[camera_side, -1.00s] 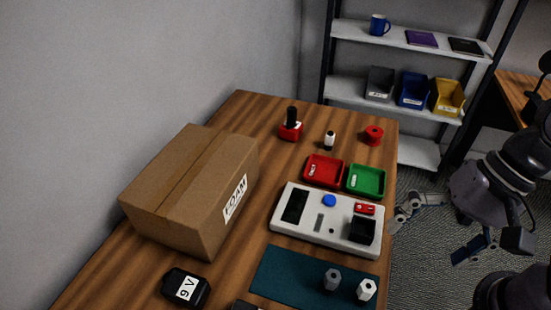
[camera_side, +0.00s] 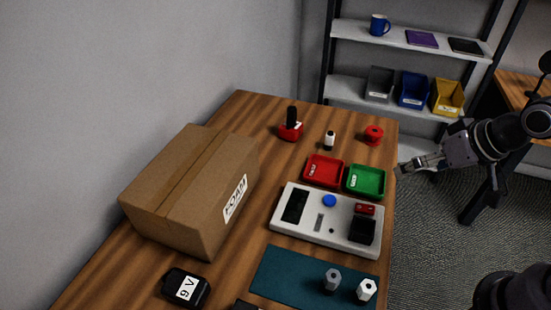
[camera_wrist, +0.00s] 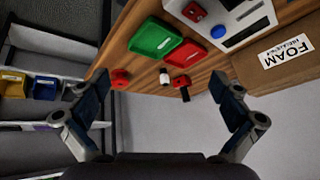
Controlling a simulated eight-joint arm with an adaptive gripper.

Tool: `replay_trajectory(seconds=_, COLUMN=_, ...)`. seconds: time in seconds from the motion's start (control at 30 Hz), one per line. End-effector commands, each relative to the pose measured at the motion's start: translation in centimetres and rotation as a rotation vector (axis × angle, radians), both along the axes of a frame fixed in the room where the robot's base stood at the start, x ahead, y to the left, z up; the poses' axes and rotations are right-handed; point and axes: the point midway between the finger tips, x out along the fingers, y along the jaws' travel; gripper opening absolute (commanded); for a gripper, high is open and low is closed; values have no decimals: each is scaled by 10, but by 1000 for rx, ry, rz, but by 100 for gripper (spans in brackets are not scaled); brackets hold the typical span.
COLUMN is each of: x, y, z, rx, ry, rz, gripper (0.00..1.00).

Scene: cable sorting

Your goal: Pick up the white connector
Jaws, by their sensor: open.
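A white hexagonal piece (camera_side: 366,290), which looks like the white connector, stands on the teal mat (camera_side: 290,275) at the table's near right. A similar grey piece (camera_side: 332,279) stands left of it. Both are out of the wrist view. My gripper (camera_side: 406,168) is beside the table's right edge, near the green tray and well beyond the mat. In the wrist view my gripper (camera_wrist: 160,88) has its fingers wide apart with nothing between them.
A green tray (camera_side: 350,192) and red tray (camera_side: 310,179) sit behind a white panel (camera_side: 285,225). A small white-and-black bottle (camera_side: 329,140), a red spool (camera_side: 373,135) and a red-and-black item (camera_side: 291,130) stand farther back. A cardboard box (camera_side: 170,195) fills the left side.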

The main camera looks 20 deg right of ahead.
Motion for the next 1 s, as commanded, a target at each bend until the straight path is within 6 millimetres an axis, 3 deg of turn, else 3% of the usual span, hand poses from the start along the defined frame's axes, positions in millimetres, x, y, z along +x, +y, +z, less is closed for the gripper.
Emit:
replay_trajectory(seconds=0.1, x=11, y=-21, z=-4, rx=-104, ry=-51, rz=57, gripper=100)
replay_trajectory(seconds=0.33, x=15, y=-32, z=-6, rx=-166, ry=-76, rz=95, gripper=100)
replay_trajectory(seconds=0.47, x=15, y=-31, z=-6, rx=-165, ry=-75, rz=95, gripper=62)
replay_trajectory(seconds=0.5, x=15, y=-31, z=-6, rx=-164, ry=-75, rz=95, gripper=67)
replay_trajectory(seconds=0.57, x=15, y=-31, z=-6, rx=-164, ry=-75, rz=95, gripper=53)
replay_trajectory(seconds=0.87, x=15, y=-30, z=-6, rx=-162, ry=-73, rz=97, gripper=53)
replay_trajectory(seconds=1.0, x=14, y=-16, z=-7, rx=-176, ry=-51, rz=169, gripper=53)
